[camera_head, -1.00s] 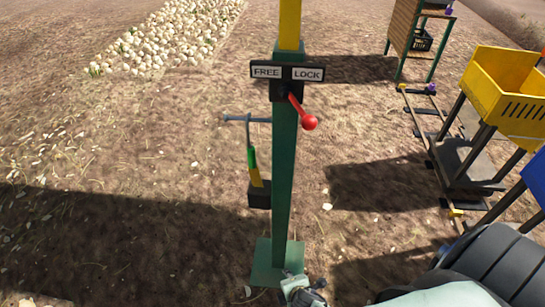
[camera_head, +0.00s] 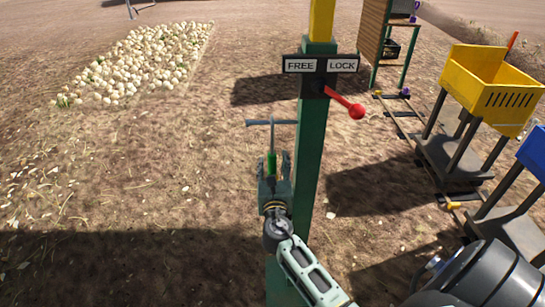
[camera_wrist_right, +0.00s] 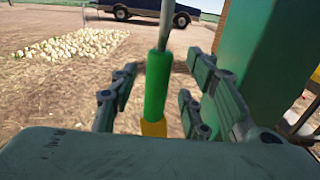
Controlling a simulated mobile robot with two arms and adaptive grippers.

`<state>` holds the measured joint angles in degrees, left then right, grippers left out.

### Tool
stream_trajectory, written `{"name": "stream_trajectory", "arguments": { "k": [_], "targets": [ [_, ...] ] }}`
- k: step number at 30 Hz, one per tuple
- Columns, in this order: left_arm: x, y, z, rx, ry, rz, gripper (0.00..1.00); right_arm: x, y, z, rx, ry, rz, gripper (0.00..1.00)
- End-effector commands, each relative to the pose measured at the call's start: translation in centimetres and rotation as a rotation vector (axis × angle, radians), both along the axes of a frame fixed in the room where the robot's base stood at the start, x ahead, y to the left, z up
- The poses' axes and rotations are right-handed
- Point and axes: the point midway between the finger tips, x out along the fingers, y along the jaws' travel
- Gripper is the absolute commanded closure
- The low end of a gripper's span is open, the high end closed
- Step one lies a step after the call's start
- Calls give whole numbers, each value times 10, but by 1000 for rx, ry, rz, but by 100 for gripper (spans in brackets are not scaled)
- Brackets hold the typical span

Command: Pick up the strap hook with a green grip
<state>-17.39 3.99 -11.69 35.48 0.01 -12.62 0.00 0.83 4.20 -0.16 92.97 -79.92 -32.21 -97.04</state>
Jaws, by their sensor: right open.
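The strap hook's green grip (camera_head: 271,163) hangs upright below a grey crossbar (camera_head: 258,122) on the left side of the green post. In the right wrist view the green grip (camera_wrist_right: 157,88) stands between the finger pairs, with a thin grey rod above it and a yellow part (camera_wrist_right: 153,128) below. My right gripper (camera_head: 274,158) is open around the grip, with visible gaps to the fingers on both sides. In the head view, my gripper hides the lower part of the hook. My left gripper is not in view.
The green post (camera_head: 308,165) stands close to the right of my right gripper. It carries a FREE/LOCK sign (camera_head: 320,64) and a red-knobbed lever (camera_head: 350,106), angled toward LOCK. A yellow crate cart (camera_head: 480,80) stands at right. An onion heap (camera_head: 140,60) lies back left.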

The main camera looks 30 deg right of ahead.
Motion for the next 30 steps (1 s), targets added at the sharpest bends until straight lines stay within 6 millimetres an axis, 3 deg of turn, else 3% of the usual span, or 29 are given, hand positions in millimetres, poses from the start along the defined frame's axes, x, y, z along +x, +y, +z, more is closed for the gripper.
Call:
{"name": "stream_trajectory", "arguments": {
  "k": [4,12,26,30],
  "targets": [
    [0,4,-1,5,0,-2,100,14,-7,-1,1,1,2,57],
    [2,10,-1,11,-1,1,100,16,-9,-1,1,0,2,58],
    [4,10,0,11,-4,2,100,16,-8,-1,1,0,2,98],
    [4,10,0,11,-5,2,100,16,-8,-1,1,0,2,100]
  ]
}}
